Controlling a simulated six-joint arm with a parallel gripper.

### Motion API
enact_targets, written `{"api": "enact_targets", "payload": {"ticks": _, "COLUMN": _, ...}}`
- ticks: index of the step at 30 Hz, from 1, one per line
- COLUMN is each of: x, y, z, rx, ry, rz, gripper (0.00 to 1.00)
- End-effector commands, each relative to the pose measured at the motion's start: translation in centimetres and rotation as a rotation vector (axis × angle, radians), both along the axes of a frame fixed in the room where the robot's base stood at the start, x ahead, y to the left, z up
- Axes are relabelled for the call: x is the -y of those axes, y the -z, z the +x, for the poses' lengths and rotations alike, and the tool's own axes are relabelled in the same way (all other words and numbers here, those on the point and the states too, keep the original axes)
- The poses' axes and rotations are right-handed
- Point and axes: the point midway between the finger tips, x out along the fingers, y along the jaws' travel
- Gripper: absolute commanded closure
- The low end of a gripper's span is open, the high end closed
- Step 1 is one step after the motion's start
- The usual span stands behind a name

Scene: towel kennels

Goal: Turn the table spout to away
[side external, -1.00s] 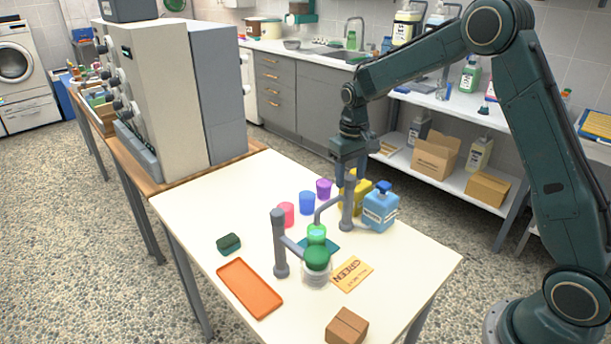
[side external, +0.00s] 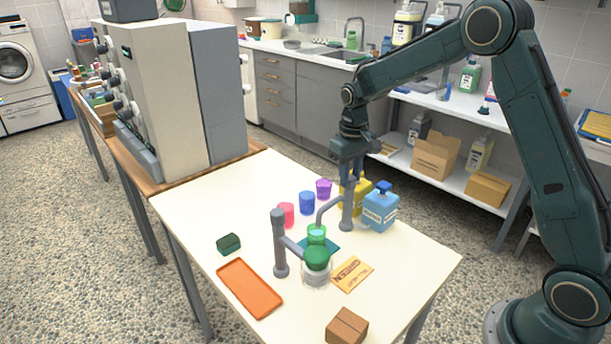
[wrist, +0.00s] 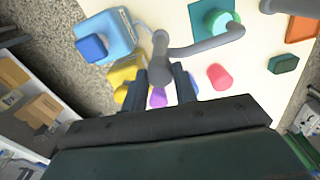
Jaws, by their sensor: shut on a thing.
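The grey table spout (side external: 346,213) stands upright on the white table, with a bent arm reaching left in the side view and ending over a green cup (side external: 317,233). In the wrist view the spout (wrist: 205,48) reaches right to the green cup (wrist: 218,20). My gripper (side external: 350,178) points down at the top of the spout's post. In the wrist view my gripper's fingers (wrist: 165,82) lie on either side of the post top, shut on it. The exact contact is partly hidden.
A yellow bottle (side external: 362,190) and a blue bottle (side external: 380,208) stand close to the post. Blue (side external: 307,203), purple (side external: 324,188) and pink (side external: 286,214) cups stand left of it. A second grey post (side external: 279,245), jar (side external: 316,268), card (side external: 351,274) and orange tray (side external: 248,287) are nearer.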

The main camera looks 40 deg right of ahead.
Motion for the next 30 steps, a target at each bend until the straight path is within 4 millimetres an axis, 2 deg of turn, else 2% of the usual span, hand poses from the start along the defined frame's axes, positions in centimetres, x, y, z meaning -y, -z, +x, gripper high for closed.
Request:
{"api": "enact_targets", "payload": {"ticks": 11, "x": -0.03, "y": -0.11, "z": 0.00, "rx": 0.002, "ry": -0.235, "rz": 0.000, "gripper": 1.00}}
{"api": "enact_targets", "payload": {"ticks": 30, "x": -0.03, "y": -0.16, "z": -0.01, "rx": 0.002, "ry": -0.837, "rz": -0.001, "gripper": 1.00}}
